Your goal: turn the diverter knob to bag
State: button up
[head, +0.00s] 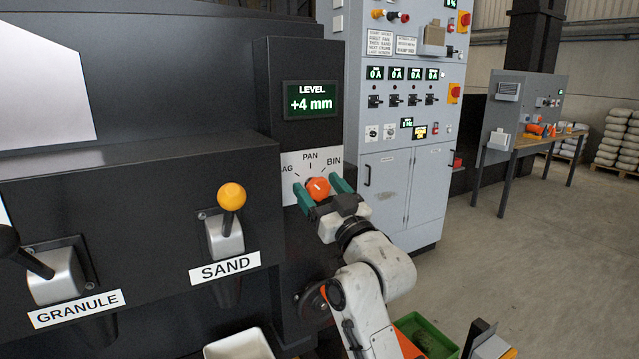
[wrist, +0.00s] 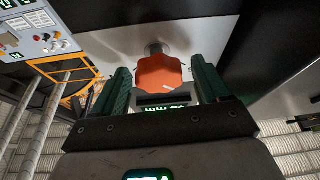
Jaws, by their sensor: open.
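The orange diverter knob (head: 317,189) sits on a white label plate (head: 298,163) marked PAN at the top, BIN at the right and "AG" at the left, its first letter not visible. My gripper (head: 318,185) is open, with its green fingers on either side of the knob. In the wrist view the knob (wrist: 160,75) lies between the two fingers of my gripper (wrist: 161,82), with visible gaps on both sides. A short white mark shows on the knob's face there; I cannot tell which label it points to.
A display (head: 312,102) above the plate reads LEVEL +4 mm. The yellow-knobbed SAND lever (head: 231,198) and the GRANULE lever (head: 50,275) stand to the left. A green bin (head: 428,335) and a white container (head: 238,345) are below. Open floor lies to the right.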

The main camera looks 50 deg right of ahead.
jog(key=shift+w+r, duration=0.1)
jog(key=shift+w, duration=0.1)
jog(key=c, duration=1)
jog(key=shift+o, duration=0.2)
jog(key=shift+d+n+b, duration=0.1)
jog(key=shift+n+b, duration=0.2)
jog(key=shift+b, duration=0.3)
jog(key=shift+n+y+b, duration=0.3)
jog(key=shift+y+b, duration=0.1)
jog(key=shift+n, duration=0.4)
jog(key=o, duration=1)
jog(key=shift+c, duration=0.2)
